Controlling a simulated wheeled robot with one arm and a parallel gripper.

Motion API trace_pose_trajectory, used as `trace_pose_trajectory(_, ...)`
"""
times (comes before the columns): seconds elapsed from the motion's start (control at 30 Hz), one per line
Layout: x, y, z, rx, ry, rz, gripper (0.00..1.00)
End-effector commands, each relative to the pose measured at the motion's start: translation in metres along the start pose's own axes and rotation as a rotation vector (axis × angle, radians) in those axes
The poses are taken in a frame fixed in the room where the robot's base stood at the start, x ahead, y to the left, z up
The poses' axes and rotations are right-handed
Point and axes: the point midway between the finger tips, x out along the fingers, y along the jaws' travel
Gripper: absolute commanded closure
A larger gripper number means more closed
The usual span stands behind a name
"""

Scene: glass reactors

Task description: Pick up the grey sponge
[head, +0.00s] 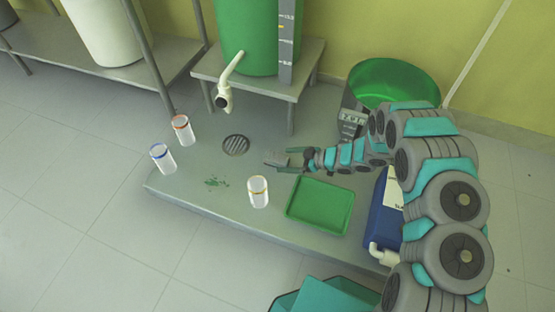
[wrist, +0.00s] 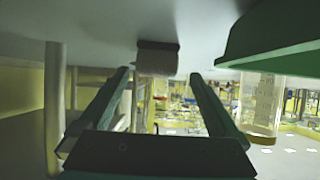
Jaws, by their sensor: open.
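The grey sponge (wrist: 157,58) is a small block on the grey platform, just past the fingertips and roughly centred between them in the wrist view. Its outer part is light and its near face is darker. In the head view a small greyish shape, apparently the sponge (head: 271,158), lies just left of my gripper's tips. My gripper (head: 284,160) is low over the platform and points left. It is open and empty, with its two fingers spread apart in the wrist view (wrist: 159,74). I cannot tell whether the fingertips touch the sponge.
A green tray (head: 320,205) lies in front of my gripper; a yellow-banded jar (head: 258,192) stands left of it. Red-banded (head: 183,130) and blue-banded (head: 163,159) jars stand farther left. A drain (head: 235,145) and green spill (head: 216,182) are nearby. A blue container (head: 385,215) stands right.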

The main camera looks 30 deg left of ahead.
Motion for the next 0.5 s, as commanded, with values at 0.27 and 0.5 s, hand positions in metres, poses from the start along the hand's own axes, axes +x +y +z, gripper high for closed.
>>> trace_pose_trajectory(0.27,0.037,0.005,-0.005,-0.003,0.003,0.0,0.03)
trace_pose_trajectory(0.5,0.051,0.005,-0.005,-0.001,0.001,0.001,0.03)
